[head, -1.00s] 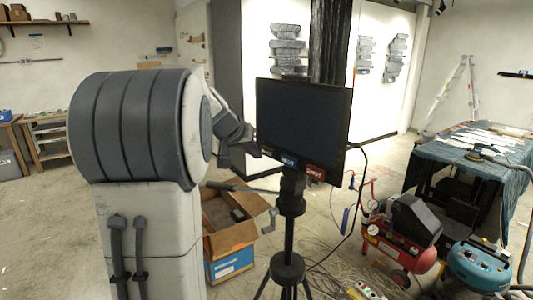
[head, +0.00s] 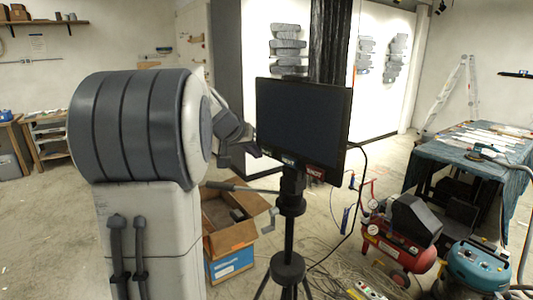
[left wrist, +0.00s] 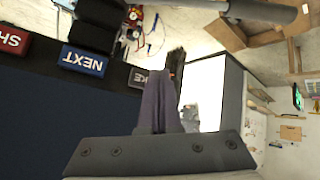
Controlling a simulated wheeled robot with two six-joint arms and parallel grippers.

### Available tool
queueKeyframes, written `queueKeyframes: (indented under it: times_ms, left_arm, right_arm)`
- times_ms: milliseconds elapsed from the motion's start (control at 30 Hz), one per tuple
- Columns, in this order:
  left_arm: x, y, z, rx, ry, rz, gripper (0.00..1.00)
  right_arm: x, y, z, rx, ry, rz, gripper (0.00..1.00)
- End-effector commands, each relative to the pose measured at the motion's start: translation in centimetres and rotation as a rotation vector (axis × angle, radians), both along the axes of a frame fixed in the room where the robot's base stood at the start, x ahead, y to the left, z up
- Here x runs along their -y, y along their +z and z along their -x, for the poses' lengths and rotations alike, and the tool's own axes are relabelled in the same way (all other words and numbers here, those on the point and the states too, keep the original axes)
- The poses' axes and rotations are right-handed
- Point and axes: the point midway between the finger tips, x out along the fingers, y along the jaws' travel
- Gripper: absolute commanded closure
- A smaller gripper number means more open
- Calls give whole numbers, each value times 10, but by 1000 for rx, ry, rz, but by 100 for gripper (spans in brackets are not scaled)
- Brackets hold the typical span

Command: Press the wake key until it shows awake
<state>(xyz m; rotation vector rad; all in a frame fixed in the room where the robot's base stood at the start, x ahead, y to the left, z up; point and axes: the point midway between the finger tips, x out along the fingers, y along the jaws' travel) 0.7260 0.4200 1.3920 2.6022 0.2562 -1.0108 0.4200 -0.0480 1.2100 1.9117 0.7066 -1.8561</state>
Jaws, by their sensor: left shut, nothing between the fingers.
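The dark monitor (head: 300,120) stands on a black tripod, and its screen looks blank. Along its lower edge are a blue NEXT key (left wrist: 83,60) and a red key (left wrist: 12,40) whose label is cut off. Beside NEXT is a dark key (left wrist: 137,77) with only "KE" readable; my finger covers its other side. My left gripper (head: 257,151) is shut and empty, with its tips at the monitor's lower left corner. In the left wrist view its fingers (left wrist: 158,100) overlap the dark key. I cannot tell whether they touch it. No awake sign is visible. My right gripper is not in view.
An open cardboard box (head: 230,230) lies behind and left of the tripod (head: 288,230). A red compressor (head: 398,245), a blue machine (head: 477,268) and loose cables are on the floor to the right. A cloth-covered table (head: 475,150) stands further right.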

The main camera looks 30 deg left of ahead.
Motion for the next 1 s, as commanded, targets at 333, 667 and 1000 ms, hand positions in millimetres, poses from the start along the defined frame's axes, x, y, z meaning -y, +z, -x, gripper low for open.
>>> queueKeyframes:
  times_ms: [333,667,1000]
  left_arm:
    - [0,0,0,0,0,0,100]
    - [1,0,-3,-1,-1,0,100]
    - [2,0,-8,0,0,0,100]
  right_arm:
    - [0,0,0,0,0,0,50]
    - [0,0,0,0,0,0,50]
    - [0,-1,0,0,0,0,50]
